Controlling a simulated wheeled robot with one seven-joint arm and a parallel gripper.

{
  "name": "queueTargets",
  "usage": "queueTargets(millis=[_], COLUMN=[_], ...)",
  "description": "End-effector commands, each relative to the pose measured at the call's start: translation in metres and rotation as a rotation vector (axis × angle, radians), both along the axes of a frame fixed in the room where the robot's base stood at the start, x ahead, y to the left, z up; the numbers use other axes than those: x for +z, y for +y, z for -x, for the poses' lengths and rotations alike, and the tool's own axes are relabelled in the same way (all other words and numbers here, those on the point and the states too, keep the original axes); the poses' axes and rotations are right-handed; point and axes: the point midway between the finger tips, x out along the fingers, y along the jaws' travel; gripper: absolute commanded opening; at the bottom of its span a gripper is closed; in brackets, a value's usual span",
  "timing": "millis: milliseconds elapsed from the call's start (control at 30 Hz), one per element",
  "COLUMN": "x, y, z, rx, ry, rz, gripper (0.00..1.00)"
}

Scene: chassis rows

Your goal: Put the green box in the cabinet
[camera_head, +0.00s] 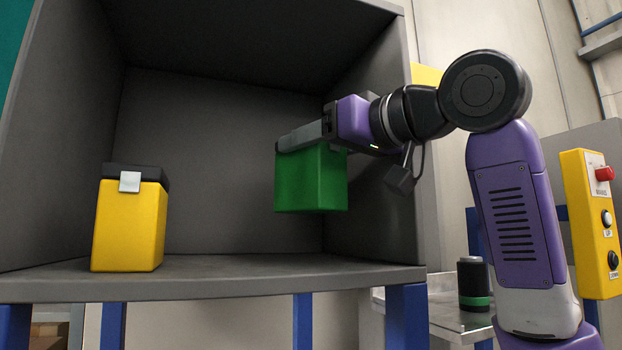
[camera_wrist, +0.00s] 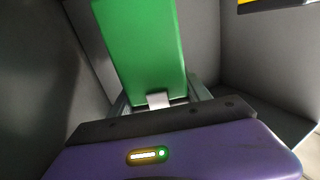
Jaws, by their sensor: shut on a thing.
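The green box (camera_head: 311,181) hangs from my gripper (camera_head: 298,138) inside the grey cabinet (camera_head: 222,277), in the right half of its opening. My gripper is shut on the top part of the box. The underside of the box is above the cabinet floor, with a gap between them. In the wrist view the green box (camera_wrist: 142,45) extends away from my gripper (camera_wrist: 158,103), and a pale latch shows at its near end. The box's top is mostly hidden by the fingers in the head view.
A yellow box (camera_head: 130,225) with a black lid stands at the left on the cabinet floor. The floor between it and the right wall is clear. Outside, a metal table (camera_head: 450,318) holds a dark canister (camera_head: 474,284); a yellow control panel (camera_head: 592,225) is at right.

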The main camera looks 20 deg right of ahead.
Motion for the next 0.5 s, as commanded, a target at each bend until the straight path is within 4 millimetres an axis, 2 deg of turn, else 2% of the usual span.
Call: queueTargets(millis=[200,367,500], x=[-0.027,-0.035,-0.051], y=[-0.001,-0.001,-0.001], z=[0.001,0.001,0.001], rx=[-0.001,-0.001,0.000], ry=[-0.001,-0.002,-0.001], rz=[-0.001,-0.001,-0.003], gripper=[0.00,0.00,0.00])
